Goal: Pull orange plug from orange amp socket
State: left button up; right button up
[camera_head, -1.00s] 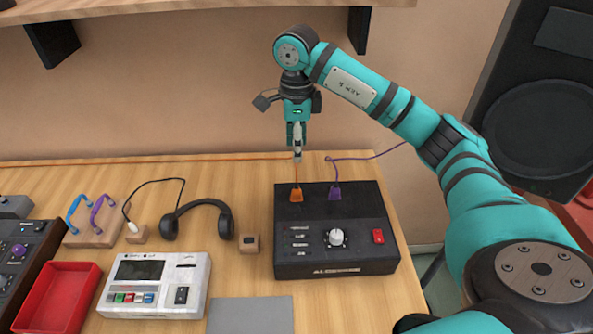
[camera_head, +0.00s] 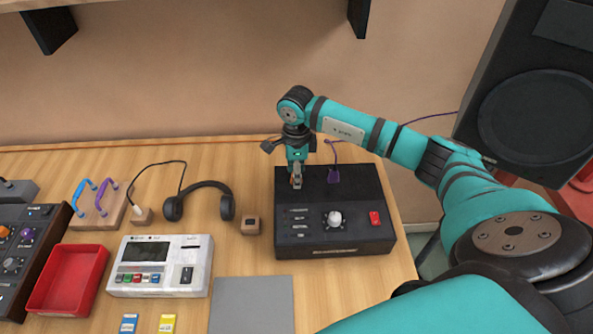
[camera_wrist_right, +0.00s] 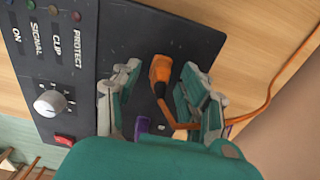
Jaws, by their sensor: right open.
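The black amp (camera_head: 338,238) sits at the right of the table. The orange plug (camera_wrist_right: 160,72) stands in its socket on the amp's top, with its orange cable running off behind. In the head view the plug is mostly hidden by my right gripper (camera_head: 296,182). My right gripper is open and low over the amp; in the right wrist view its two fingers (camera_wrist_right: 160,98) are on either side of the orange plug, apart from it. A purple plug (camera_head: 333,176) stands in the amp beside it, and part of it shows in the right wrist view (camera_wrist_right: 142,126). My left gripper is not in view.
Headphones (camera_head: 200,200), a small wooden block (camera_head: 251,225), a white device (camera_head: 160,265) and a red tray (camera_head: 67,280) lie left of the amp. A grey mat (camera_head: 252,303) is in front. A black speaker (camera_head: 540,115) stands at the right.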

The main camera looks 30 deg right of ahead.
grip_shut()
jog(key=shift+r, duration=0.15)
dwell(0.4)
jog(key=shift+r+p, duration=0.5)
jog(key=shift+r, duration=0.2)
jog(key=shift+r, duration=0.3)
jog(key=shift+r+p, duration=0.9)
jog(key=shift+r, duration=0.55)
